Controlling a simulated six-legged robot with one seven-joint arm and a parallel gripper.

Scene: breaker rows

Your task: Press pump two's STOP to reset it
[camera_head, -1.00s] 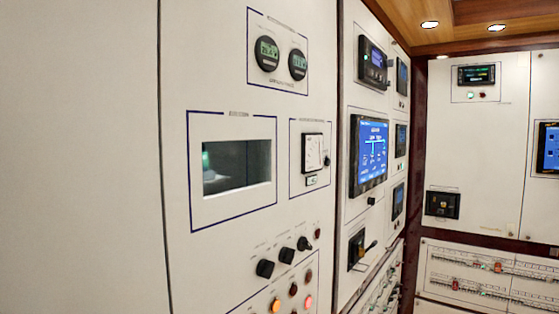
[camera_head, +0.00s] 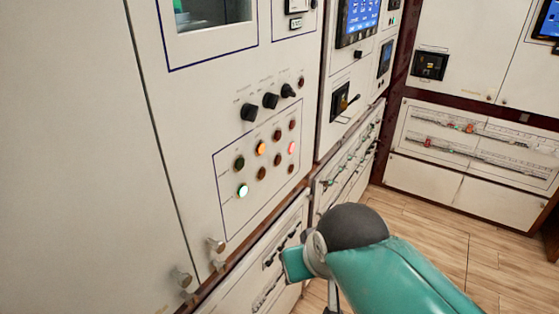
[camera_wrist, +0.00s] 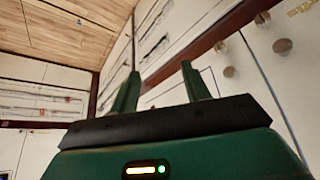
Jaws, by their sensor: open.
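A boxed push-button panel (camera_head: 222,165) is on the pale cabinet face in the head view. It holds several round buttons: an orange lit one (camera_head: 260,148), a red lit one (camera_head: 291,148), a pale green lit one (camera_head: 242,191), a dark green one (camera_head: 239,164) and several dull brown ones. The labels are too small to read, so I cannot tell which is pump two's STOP. My gripper (camera_wrist: 157,80) is open and empty in the wrist view, its two fingers apart in front of cabinet fronts. The fingers are not visible in the head view.
Three black rotary knobs (camera_head: 270,101) sit above the buttons. Silver cabinet knobs (camera_head: 216,245) stick out below left. Lower breaker rows (camera_head: 345,165) run along the right. The wooden floor (camera_head: 440,225) is clear at right. My teal arm fills the lower middle.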

